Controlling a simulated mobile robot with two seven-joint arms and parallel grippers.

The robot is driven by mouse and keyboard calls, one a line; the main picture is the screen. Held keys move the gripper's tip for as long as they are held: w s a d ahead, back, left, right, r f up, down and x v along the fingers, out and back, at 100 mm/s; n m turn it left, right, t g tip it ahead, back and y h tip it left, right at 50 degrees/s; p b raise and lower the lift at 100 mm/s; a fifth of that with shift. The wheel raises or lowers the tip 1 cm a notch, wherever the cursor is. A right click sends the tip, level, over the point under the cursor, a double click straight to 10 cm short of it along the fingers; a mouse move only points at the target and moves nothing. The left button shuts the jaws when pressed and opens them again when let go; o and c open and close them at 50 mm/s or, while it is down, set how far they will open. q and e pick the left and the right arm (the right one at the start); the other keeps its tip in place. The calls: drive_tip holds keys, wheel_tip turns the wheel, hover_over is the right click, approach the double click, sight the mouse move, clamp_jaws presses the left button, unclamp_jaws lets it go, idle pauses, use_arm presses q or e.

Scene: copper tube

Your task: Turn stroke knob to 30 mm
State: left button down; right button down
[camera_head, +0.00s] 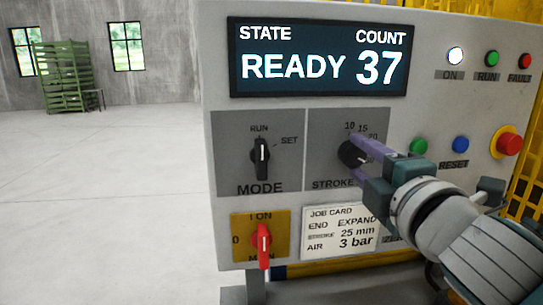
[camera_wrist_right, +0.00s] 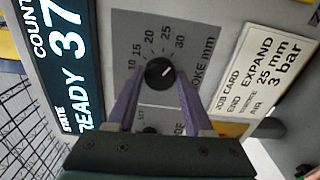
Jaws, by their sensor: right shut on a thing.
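The black stroke knob (camera_head: 350,154) sits on a grey plate in the panel, and its scale is partly hidden behind my right gripper in the head view. In the right wrist view the knob (camera_wrist_right: 159,73) shows whole, with scale marks 10, 15, 20, 25 and 30 around it. Its pointer is too small to read surely. My right gripper (camera_head: 368,150) has its purple fingers on either side of the knob, shut on it; the fingers also show in the wrist view (camera_wrist_right: 159,82). My left gripper is not in view.
The mode knob (camera_head: 261,158) is left of the stroke plate. A red main switch (camera_head: 263,245) and a job card (camera_head: 341,232) reading stroke 25 mm are below. The display (camera_head: 318,57) reads READY, 37. Buttons, including a red emergency knob (camera_head: 508,143), are at right.

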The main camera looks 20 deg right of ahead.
idle(0.4)
drive_tip(key=shift+c, duration=1.4)
unclamp_jaws()
drive_tip(key=b+v, duration=0.2)
drive_tip(key=v, duration=0.8)
